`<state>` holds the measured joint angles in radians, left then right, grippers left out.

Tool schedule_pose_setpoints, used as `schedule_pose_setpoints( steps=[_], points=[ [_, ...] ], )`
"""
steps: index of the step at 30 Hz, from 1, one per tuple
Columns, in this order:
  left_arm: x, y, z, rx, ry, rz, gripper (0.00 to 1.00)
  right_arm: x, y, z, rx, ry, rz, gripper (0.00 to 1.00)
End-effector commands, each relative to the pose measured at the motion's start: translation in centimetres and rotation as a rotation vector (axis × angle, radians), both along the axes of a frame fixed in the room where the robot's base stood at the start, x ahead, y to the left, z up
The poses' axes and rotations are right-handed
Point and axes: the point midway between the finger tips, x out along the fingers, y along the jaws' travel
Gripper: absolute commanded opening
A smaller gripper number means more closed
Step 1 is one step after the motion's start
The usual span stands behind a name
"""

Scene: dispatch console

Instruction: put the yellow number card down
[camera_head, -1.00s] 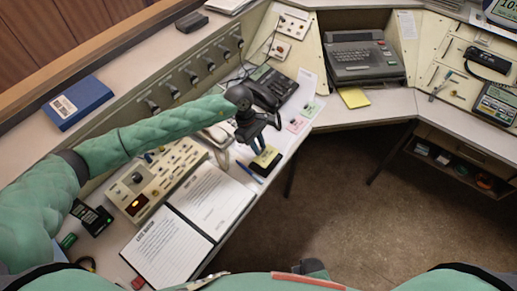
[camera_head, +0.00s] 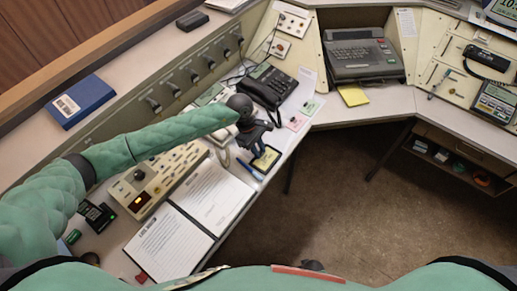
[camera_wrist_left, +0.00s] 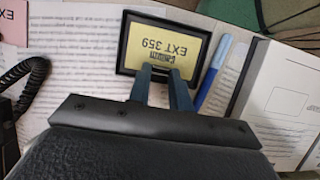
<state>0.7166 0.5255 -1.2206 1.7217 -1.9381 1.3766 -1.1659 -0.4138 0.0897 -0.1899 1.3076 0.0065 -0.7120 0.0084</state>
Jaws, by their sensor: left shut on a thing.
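The yellow number card (camera_head: 266,159) has a black frame and shows at the right edge of the left desk in the head view. In the left wrist view the card (camera_wrist_left: 165,46) faces the camera and reads "EXT 359" upside down. My left gripper (camera_head: 259,148) is shut on the card's near edge; its fingertips (camera_wrist_left: 166,72) cover part of the lower border. The card is over or on printed paper; I cannot tell whether it touches. My right gripper is not in view.
A blue pen (camera_wrist_left: 214,72) lies close beside the card. An open log book (camera_head: 165,245) lies nearer me, and a black telephone (camera_head: 270,86) stands behind the gripper. Pink and green slips lie to the right. The desk edge is close to the card.

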Motion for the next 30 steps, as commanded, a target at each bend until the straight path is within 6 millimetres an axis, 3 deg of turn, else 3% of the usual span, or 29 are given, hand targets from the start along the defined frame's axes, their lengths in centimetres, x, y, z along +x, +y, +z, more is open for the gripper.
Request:
schedule_pose_setpoints(
  steps=[4,5,8,30],
  points=[
    [0.0,0.0,-0.1,0.000,0.000,0.000,0.00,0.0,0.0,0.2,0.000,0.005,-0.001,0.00],
    [0.0,0.0,-0.1,0.000,0.000,0.000,0.24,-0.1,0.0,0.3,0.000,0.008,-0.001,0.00],
    [0.0,0.0,-0.1,0.000,0.000,0.000,0.42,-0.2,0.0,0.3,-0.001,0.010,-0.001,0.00],
    [0.3,0.4,1.0,0.000,-0.001,0.001,0.42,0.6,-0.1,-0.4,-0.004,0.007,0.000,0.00]
  ],
)
